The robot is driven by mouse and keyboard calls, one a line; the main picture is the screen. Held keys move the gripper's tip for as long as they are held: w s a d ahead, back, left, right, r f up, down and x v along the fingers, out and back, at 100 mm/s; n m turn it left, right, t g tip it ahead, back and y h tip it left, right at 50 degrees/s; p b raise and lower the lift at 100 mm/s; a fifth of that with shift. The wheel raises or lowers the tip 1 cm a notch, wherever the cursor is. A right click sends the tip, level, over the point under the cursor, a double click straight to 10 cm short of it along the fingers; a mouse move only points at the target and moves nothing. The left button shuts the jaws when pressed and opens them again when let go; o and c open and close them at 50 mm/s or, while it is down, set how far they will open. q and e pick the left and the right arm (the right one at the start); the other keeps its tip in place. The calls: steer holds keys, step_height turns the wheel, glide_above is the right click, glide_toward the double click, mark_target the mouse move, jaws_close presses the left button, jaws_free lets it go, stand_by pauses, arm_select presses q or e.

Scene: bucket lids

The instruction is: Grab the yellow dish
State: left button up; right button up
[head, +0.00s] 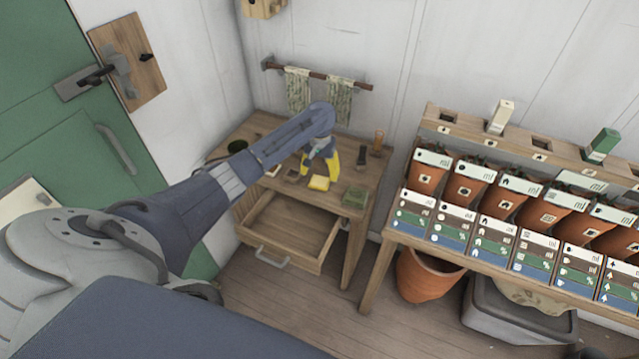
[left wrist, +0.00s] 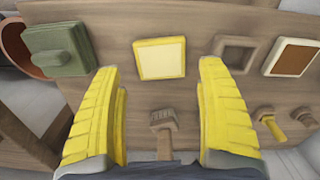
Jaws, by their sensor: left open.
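The yellow dish (head: 318,183) is a small square with a yellow rim and a pale inside, lying on the wooden desk top (head: 258,131). In the left wrist view the dish (left wrist: 160,58) is ahead of the fingers, between their lines and apart from them. My left gripper (head: 320,168) has yellow fingers and hangs over the desk close to the dish. It also shows in the left wrist view (left wrist: 162,105), with its fingers wide apart and nothing between them in its grasp. My right gripper is not in view.
A green lidded block (head: 355,197) sits at the desk's right front. Near the dish are a brown square frame (left wrist: 238,52), a white-rimmed brown dish (left wrist: 293,56) and a brush (left wrist: 166,128). The desk's drawer (head: 290,228) is pulled out. A shelf of terracotta pots (head: 467,187) stands right.

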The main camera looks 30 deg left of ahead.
mark_target(320, 181)
arm_select(q)
steer(key=shift+s+f, duration=0.15)
steer(key=shift+f, duration=2.2)
steer(key=shift+c, duration=0.2)
steer(key=c, duration=1)
steer(key=shift+o, duration=0.2)
steer(key=shift+r, duration=0.1)
